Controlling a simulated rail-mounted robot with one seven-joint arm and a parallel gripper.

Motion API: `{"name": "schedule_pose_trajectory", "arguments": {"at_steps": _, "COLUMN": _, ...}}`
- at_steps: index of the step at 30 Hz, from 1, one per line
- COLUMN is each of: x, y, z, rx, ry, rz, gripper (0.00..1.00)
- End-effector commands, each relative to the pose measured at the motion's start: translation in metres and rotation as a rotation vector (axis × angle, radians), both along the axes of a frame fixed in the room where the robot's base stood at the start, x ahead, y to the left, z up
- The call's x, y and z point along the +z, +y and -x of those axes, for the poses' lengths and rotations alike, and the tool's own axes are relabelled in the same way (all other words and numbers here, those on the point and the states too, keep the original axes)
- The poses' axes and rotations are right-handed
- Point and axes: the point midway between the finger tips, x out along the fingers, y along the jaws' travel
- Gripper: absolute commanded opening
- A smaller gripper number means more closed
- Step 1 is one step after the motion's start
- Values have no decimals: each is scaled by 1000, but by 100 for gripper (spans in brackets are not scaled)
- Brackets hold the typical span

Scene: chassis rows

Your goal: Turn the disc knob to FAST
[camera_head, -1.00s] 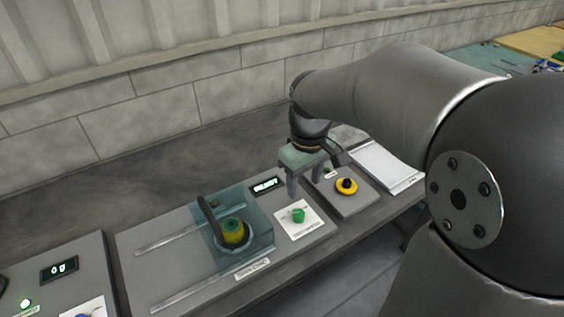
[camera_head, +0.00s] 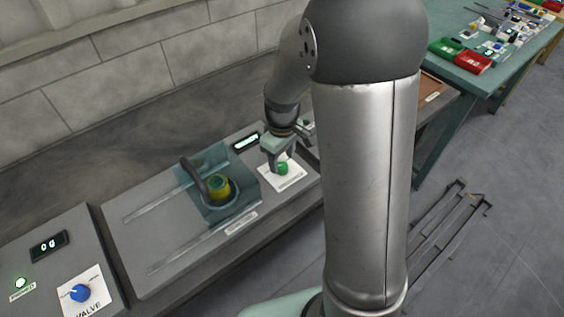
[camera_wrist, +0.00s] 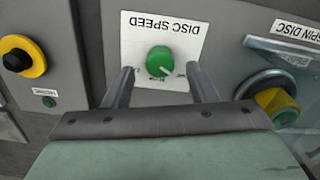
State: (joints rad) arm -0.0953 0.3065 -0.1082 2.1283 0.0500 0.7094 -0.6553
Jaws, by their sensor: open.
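The disc knob is a green round knob (camera_head: 283,168) on a white plate (camera_head: 293,180) at the right end of the grey panel. In the wrist view the knob (camera_wrist: 159,61) sits on its white plate (camera_wrist: 186,28), which reads DISC SPEED upside down. Small marks beside the knob are too small to read. My gripper (camera_head: 283,165) is over the plate in the head view. In the wrist view my gripper (camera_wrist: 160,80) is open, with one finger on each side of the knob's near side and a gap to it. I cannot tell its height above the plate.
The spin disc unit with a yellow-green part (camera_head: 219,187) and a dark handle stands left of the knob. A yellow ring with a black button (camera_wrist: 18,58) is on the panel beside it. A blue valve knob (camera_head: 79,293) is at the lower left.

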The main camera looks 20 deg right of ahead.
Motion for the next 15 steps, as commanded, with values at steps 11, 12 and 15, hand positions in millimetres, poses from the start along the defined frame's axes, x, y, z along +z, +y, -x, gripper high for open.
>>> {"name": "schedule_pose_trajectory", "arguments": {"at_steps": 11, "x": -28, "y": 0, "z": 0, "rx": 1, "ry": 0, "rz": 0, "gripper": 52}}
{"name": "schedule_pose_trajectory", "arguments": {"at_steps": 12, "x": -28, "y": 0, "z": 0, "rx": 1, "ry": 0, "rz": 0, "gripper": 52}}
{"name": "schedule_pose_trajectory", "arguments": {"at_steps": 15, "x": -28, "y": 0, "z": 0, "rx": 1, "ry": 0, "rz": 0, "gripper": 52}}
